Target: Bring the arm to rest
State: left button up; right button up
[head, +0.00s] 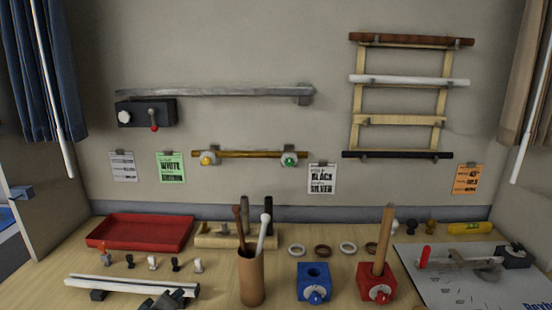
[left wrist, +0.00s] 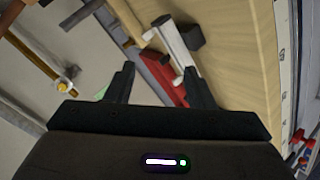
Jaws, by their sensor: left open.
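My left gripper (head: 168,298) shows at the bottom edge of the head view, low at the left, near the right end of a white rod (head: 115,285). In the left wrist view my left gripper (left wrist: 158,84) has its two dark fingers spread wide, with nothing between them. The white rod (left wrist: 172,42) lies beyond the fingertips there, next to a dark block. Whether the gripper touches the rod cannot be told. The rest of the left arm is out of the head view. My right gripper is in neither view.
A red tray (head: 140,232) stands behind the rod, with several small pegs (head: 152,263) between. A brown cup of rods (head: 251,278), a blue block (head: 313,284) and a red block (head: 375,284) stand to the right. A grey board (head: 470,290) lies far right.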

pick_arm(q)
jog(key=s+f+m+g, duration=0.3)
jog(key=s+f+m, duration=0.1)
jog(key=s, duration=0.8)
jog(key=s+f+m+g, duration=0.3)
jog(key=s+f+m, duration=0.1)
jog(key=s, duration=0.8)
jog(key=s+f+m+g, duration=0.3)
jog(key=s+f+m, duration=0.1)
jog(key=s, duration=0.7)
jog(key=a+f+y, duration=0.1)
jog(key=a+f, duration=0.1)
jog(key=f, duration=1.4)
jog(key=a+f, duration=0.2)
jog(key=f, duration=1.3)
jog(key=s+f+n+g+b, duration=0.1)
jog(key=s+f+g, duration=0.1)
jog(key=s+f, duration=1.6)
jog(key=shift+s+a+f, duration=0.35)
jog(key=shift+a+f, duration=0.05)
jog(key=shift+f, duration=0.3)
jog(key=shift+c, duration=0.4)
